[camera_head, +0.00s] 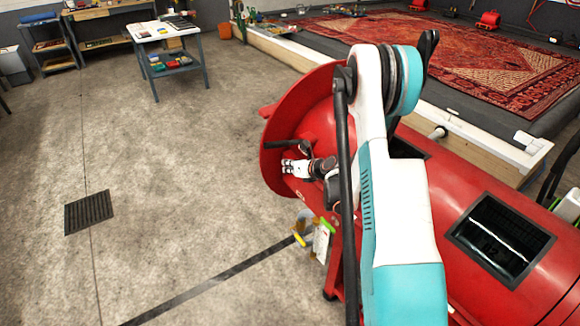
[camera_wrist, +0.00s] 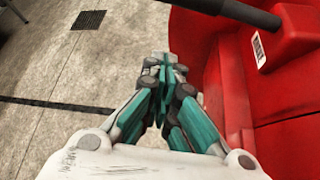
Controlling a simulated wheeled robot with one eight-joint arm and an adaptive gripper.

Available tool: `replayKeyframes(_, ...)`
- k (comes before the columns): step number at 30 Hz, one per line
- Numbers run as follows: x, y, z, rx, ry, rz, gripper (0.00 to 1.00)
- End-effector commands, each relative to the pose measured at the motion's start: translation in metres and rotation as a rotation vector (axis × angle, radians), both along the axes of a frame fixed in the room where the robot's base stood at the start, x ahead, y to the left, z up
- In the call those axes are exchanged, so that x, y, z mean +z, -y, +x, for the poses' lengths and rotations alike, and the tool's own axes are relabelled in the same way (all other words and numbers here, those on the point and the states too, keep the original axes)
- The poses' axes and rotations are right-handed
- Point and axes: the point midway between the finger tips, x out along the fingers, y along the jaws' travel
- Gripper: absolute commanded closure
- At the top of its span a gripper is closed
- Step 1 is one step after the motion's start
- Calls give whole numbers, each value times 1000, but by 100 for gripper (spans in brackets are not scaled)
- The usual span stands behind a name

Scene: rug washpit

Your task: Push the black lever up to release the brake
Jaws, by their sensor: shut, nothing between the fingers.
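The black lever (camera_head: 281,144) sticks out to the left at the end of the red drum machine (camera_head: 440,200). In the wrist view the lever (camera_wrist: 232,10) crosses the top right corner and meets a red block (camera_wrist: 297,30) with a white label. My gripper (camera_head: 287,166) is just below the lever in the head view, beside the red round flange (camera_head: 272,170). In the wrist view my gripper (camera_wrist: 157,62) has its fingers together and empty, apart from the lever in the picture. Whether they touch anything is hard to tell.
A hanging tag (camera_head: 321,242) with yellow and green parts is below my arm. A floor grate (camera_head: 89,212) lies to the left on open concrete. A work table (camera_head: 165,35) stands at the back. A patterned red rug (camera_head: 470,55) lies in the pit behind the machine.

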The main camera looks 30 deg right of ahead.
Motion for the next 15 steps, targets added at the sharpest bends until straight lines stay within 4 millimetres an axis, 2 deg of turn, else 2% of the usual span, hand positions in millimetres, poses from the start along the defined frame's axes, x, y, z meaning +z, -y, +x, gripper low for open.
replayKeyframes(1,-8,-3,9,2,0,0,100)
replayKeyframes(10,-37,-12,60,2,1,-1,100)
replayKeyframes(15,-11,-5,62,0,0,-1,100)
